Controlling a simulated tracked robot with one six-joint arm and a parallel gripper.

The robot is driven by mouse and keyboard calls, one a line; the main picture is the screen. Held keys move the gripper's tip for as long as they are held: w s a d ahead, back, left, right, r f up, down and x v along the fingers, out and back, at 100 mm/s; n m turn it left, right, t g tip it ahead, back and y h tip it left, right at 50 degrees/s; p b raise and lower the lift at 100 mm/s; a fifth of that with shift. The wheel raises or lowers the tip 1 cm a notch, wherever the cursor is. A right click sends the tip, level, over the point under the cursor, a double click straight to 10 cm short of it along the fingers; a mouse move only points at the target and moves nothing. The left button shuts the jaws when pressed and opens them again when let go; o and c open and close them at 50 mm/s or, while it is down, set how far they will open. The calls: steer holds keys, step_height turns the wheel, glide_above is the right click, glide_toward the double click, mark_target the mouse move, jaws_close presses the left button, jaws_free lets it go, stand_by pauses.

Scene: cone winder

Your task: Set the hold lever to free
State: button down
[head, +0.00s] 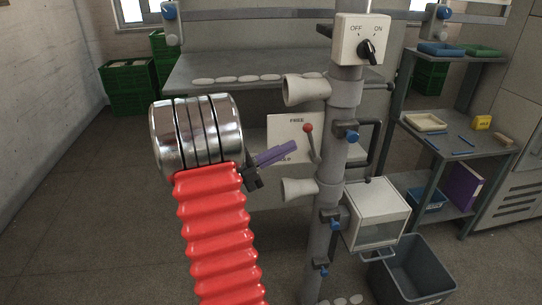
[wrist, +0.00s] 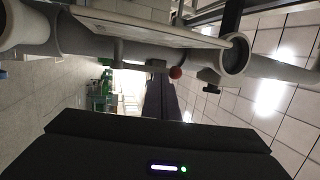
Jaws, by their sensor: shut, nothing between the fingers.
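The hold lever has a red knob (head: 308,128) on a short grey arm beside a vertical grey pipe. It points up, slightly left, with the knob beside the word FREE. Behind it is a white plate (head: 282,132) marked FREE at the top and, partly hidden by my fingers, HOLD lower down. My gripper (head: 294,147) has purple fingers, shut and empty, just left of the lever and below the knob. Contact with the lever cannot be told. In the wrist view the red knob (wrist: 175,72) is just right of the dark fingertips (wrist: 160,78).
An OFF/ON switch box (head: 361,40) sits higher on the pipe (head: 345,92). Pale cones (head: 304,90) jut left above and below the lever.

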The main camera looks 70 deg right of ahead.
steer(key=x, duration=0.3)
steer(key=shift+s+d+r, duration=0.1)
steer(key=shift+s+d, duration=0.05)
stand_by(0.3)
steer(key=shift+s+d+r+t+y, duration=0.3)
steer(key=shift+s+r+t+y, duration=0.3)
steer(key=shift+t, duration=0.1)
steer(key=shift+w+f, duration=0.1)
steer(key=v, duration=1.4)
steer(key=shift+f+m, duration=0.25)
steer(key=shift+m, duration=0.05)
stand_by(0.3)
